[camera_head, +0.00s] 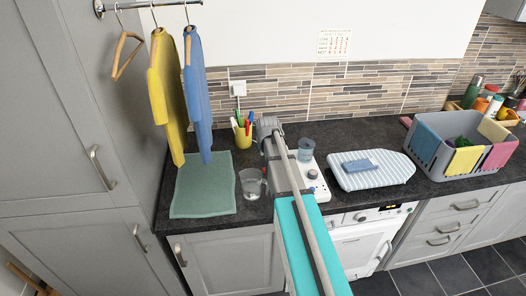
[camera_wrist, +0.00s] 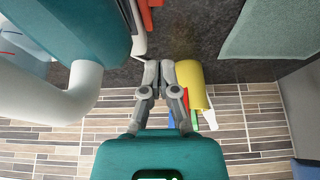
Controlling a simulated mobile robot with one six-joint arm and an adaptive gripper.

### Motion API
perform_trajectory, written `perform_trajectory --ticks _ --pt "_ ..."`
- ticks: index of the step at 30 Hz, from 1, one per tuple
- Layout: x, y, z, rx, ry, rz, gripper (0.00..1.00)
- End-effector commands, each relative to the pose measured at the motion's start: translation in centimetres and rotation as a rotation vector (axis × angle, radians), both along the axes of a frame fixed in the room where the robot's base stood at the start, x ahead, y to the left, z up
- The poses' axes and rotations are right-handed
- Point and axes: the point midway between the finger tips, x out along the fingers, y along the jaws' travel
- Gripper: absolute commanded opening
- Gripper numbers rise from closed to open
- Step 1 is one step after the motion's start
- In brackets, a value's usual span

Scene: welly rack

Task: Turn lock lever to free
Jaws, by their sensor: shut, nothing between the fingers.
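A red-orange piece (camera_wrist: 147,15) shows at the top of the wrist view, beside a white edge. It may be the lock lever, but its setting cannot be told. A white appliance (camera_head: 322,186) with knobs and a bluish see-through tank (camera_head: 306,149) stands on the counter in the head view, partly hidden by my arm. My gripper (camera_wrist: 158,68) is shut and empty, with its fingertips over the dark counter beside the yellow pen cup (camera_wrist: 190,84). The red-orange piece is apart from the fingertips, farther up the picture. In the head view my arm hides the fingertips.
The yellow cup (camera_head: 243,133) of pens and a clear jug (camera_head: 251,184) stand left of my arm. A green mat (camera_head: 203,184) lies farther left under hanging yellow and blue garments. A striped board (camera_head: 371,172) and a grey crate (camera_head: 465,153) stand right.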

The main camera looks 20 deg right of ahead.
Motion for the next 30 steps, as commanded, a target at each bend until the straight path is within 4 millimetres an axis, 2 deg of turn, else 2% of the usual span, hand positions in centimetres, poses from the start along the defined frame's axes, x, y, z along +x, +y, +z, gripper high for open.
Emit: perform_trajectory --ticks 1,18,30 --pt "-0.4 0.1 0.9 0.0 0.0 0.0 0.0" --pt "-2.9 0.8 5.5 0.0 0.0 0.0 0.0" --pt "-3.7 1.0 6.8 0.0 0.0 0.001 0.0"
